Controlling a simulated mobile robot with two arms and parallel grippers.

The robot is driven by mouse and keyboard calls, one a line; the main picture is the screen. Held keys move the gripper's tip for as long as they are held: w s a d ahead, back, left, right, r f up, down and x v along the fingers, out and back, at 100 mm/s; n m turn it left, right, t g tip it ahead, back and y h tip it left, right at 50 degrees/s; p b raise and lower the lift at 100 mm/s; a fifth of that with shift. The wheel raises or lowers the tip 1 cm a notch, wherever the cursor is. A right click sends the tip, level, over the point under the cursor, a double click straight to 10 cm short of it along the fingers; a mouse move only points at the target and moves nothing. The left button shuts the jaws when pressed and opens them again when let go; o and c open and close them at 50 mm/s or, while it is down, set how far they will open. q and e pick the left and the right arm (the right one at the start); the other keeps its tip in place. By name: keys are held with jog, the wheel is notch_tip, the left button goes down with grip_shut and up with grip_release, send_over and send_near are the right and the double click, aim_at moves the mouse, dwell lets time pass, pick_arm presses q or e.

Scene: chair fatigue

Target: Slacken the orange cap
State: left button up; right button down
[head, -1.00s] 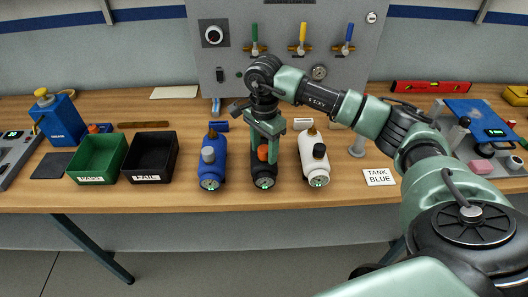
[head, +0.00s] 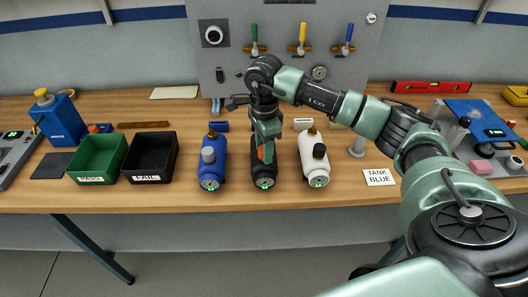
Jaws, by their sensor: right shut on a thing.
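The orange cap (head: 261,153) is on top of the black tank (head: 264,181), the middle one of three small tanks near the bench's front edge. My right gripper (head: 264,150) points down over the black tank and is shut on the orange cap, which is partly hidden by the fingers. The blue tank (head: 211,174) with a grey cap stands to the left. The white tank (head: 313,166) with a black cap stands to the right. My left gripper does not show.
A green bin (head: 98,160) and a black bin (head: 149,157) stand at the left. A card reading TANK BLUE (head: 379,177) lies right of the tanks. A grey panel (head: 228,30) with coloured valve handles rises behind. The bench front between the black bin and blue tank is clear.

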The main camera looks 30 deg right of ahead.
jog(key=shift+f+n+b, duration=0.15)
jog(key=shift+n+b, duration=0.65)
jog(key=shift+n, duration=1.3)
jog(key=shift+n+b, duration=1)
jog(key=shift+n, duration=1)
jog(key=shift+n+b, duration=0.8)
jog(key=shift+n, duration=1.2)
